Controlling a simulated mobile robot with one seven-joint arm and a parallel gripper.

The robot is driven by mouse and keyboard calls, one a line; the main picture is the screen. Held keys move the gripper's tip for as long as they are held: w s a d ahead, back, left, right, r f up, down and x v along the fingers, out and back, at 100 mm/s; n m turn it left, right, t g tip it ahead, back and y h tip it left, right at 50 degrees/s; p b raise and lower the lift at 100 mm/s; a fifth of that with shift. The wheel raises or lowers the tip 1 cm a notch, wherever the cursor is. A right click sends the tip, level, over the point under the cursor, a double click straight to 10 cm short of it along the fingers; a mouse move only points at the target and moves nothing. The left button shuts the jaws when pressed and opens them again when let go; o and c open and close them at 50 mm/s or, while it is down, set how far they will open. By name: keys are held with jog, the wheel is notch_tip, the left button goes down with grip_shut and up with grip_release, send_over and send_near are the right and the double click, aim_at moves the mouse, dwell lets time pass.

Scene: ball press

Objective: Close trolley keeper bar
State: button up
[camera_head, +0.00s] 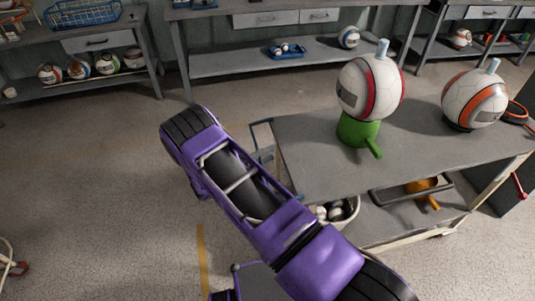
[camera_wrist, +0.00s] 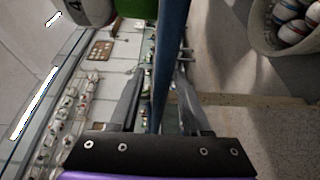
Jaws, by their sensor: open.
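The trolley (camera_head: 300,160) has a grey top and stands at the right of the head view. A blue-grey bar frame (camera_head: 262,140) juts from its left end, partly behind my purple arm. In the wrist view, a long blue bar (camera_wrist: 172,50) runs up the picture between the fingers of my gripper (camera_wrist: 160,75). The fingers are apart on either side of it; I cannot tell whether they touch it. I cannot tell for sure that this bar is the keeper bar. My gripper cannot be made out in the head view.
A white and red ball (camera_head: 372,88) sits on a green stand (camera_head: 358,130) on the trolley top, with a white and orange ball (camera_head: 474,99) to its right. A bucket of balls (camera_wrist: 262,30) is close by.

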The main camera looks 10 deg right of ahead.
jog(key=shift+w+d, duration=0.1)
jog(key=shift+d, duration=0.15)
grip_shut()
dwell(1.4)
